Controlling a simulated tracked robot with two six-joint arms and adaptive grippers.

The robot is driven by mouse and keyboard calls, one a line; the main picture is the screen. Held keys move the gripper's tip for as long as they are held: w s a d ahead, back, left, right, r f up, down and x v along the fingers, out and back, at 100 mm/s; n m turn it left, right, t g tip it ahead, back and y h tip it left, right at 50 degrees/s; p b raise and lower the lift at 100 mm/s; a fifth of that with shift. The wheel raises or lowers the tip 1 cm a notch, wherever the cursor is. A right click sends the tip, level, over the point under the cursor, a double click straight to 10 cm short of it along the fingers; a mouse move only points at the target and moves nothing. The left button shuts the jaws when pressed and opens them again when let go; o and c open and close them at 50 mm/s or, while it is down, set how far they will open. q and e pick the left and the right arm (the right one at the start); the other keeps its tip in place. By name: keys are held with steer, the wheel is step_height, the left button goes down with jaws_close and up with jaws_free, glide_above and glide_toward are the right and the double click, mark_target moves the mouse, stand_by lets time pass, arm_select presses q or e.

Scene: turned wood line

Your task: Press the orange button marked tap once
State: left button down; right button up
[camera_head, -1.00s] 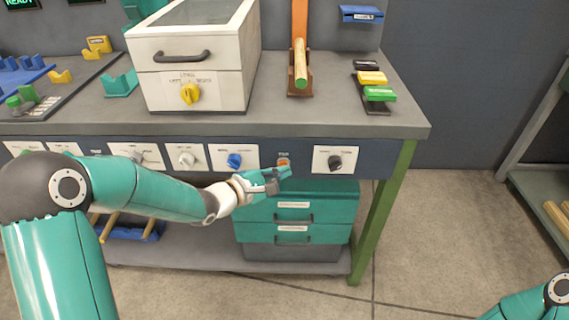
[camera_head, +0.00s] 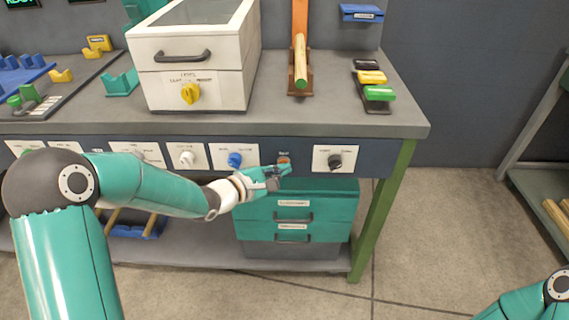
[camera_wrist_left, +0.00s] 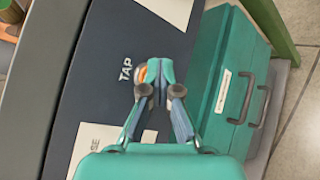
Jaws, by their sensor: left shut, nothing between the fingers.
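The orange button (camera_head: 284,160) sits on the bench's dark front panel, under a small label too small to read in the head view. In the left wrist view the word TAP is on the panel beside the orange button (camera_wrist_left: 143,73), which is partly hidden by my fingers. My left gripper (camera_head: 284,171) is shut and empty, its tips just below and in front of the button. In the left wrist view my left gripper (camera_wrist_left: 153,72) overlaps the button's edge; I cannot tell if it touches. My right gripper is out of view; only part of that arm shows at lower right.
A blue knob (camera_head: 235,160) and a black knob (camera_head: 335,161) flank the button on white plates. Teal drawers (camera_head: 330,205) stand under the bench by a green leg (camera_head: 383,215).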

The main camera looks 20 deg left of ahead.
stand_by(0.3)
arm_select(q)
steer(key=shift+s+d, duration=0.2)
steer(key=shift+s, duration=0.55)
steer(key=s, duration=0.2)
steer(key=s+d, duration=0.1)
steer(key=s, duration=0.1)
steer(key=shift+s+d+b, duration=0.2)
steer(key=shift+s+b, duration=0.2)
stand_by(0.6)
